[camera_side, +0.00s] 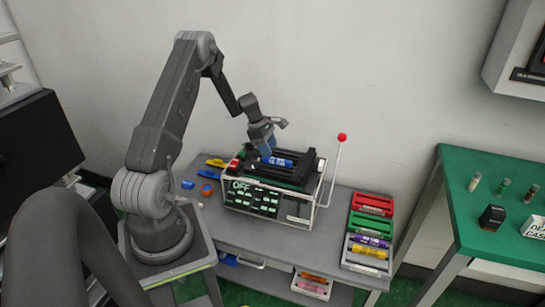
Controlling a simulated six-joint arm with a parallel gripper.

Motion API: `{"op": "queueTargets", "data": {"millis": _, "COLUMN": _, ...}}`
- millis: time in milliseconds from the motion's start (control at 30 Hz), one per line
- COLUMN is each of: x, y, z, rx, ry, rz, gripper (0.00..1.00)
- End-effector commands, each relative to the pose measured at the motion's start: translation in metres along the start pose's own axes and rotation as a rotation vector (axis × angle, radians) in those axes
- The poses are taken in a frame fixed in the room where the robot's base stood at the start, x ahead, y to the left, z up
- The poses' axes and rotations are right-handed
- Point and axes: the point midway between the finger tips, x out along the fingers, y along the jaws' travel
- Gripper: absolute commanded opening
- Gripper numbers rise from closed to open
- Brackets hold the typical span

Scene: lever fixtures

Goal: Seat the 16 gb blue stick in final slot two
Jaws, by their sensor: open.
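A blue stick (277,161) with white lettering lies in the black slotted top of the lever fixture (296,208). Its lettering is too small to read, and I cannot tell which slot it is in or whether it is fully seated. My gripper (266,148) is open just above and at the left end of the blue stick. I cannot tell whether its fingers touch the stick. The fixture's front panel reads OFF. Its lever with a red ball top (342,137) stands upright at the fixture's right side.
Red, green and grey racks (369,212) stand at the table's right, with purple and yellow sticks (369,251) in the grey one. Small blue, red and yellow items (207,189) lie left of the fixture. A green side table (500,215) holds small vials and a black block.

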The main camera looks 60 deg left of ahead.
Motion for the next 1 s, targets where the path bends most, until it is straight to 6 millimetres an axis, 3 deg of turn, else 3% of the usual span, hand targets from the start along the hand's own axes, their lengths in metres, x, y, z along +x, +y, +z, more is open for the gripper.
{"op": "queueTargets", "data": {"millis": 200, "x": -0.051, "y": 0.001, "z": -0.001, "rx": -0.001, "ry": 0.001, "rz": 0.004, "gripper": 0.46}}
{"op": "queueTargets", "data": {"millis": 400, "x": -0.078, "y": 0.0, "z": -0.001, "rx": -0.001, "ry": 0.001, "rz": 0.001, "gripper": 0.46}}
{"op": "queueTargets", "data": {"millis": 867, "x": -0.087, "y": 0.0, "z": 0.0, "rx": -0.001, "ry": 0.0, "rz": -0.001, "gripper": 0.46}}
{"op": "queueTargets", "data": {"millis": 1000, "x": -0.094, "y": -0.004, "z": 0.015, "rx": 0.055, "ry": 0.01, "rz": 0.002, "gripper": 0.46}}
